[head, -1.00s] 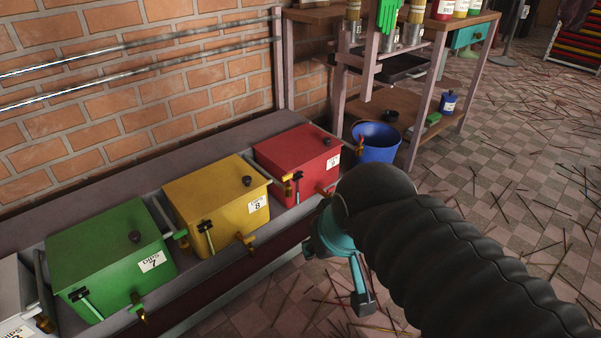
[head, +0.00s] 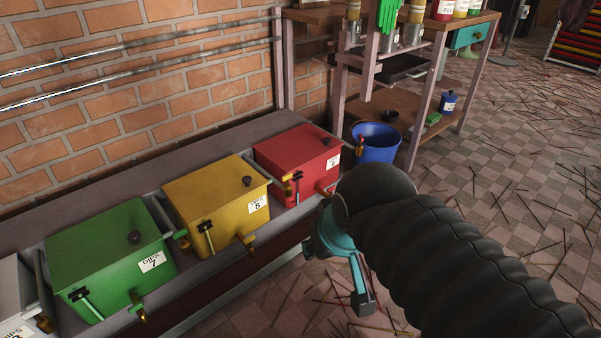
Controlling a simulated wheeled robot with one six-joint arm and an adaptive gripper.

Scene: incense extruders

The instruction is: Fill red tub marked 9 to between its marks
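The red tub marked 9 (head: 295,152) stands at the right end of a row of lidded tubs on a low ledge by the brick wall. It has a black knob on its lid, a white label and a sight tube with brass fittings on its front. The level and marks in the tube are too small to read. My gripper (head: 362,298) is at the end of my dark ribbed arm, in front and to the right of the red tub, pointing down. Its fingers are partly hidden by the arm, and its opening cannot be made out.
A yellow tub marked 8 (head: 215,190) and a green tub marked 7 (head: 105,250) stand to the left. A blue bucket (head: 378,150) is on the floor behind my arm, beside a wooden workbench (head: 420,112). Thin sticks litter the tiled floor.

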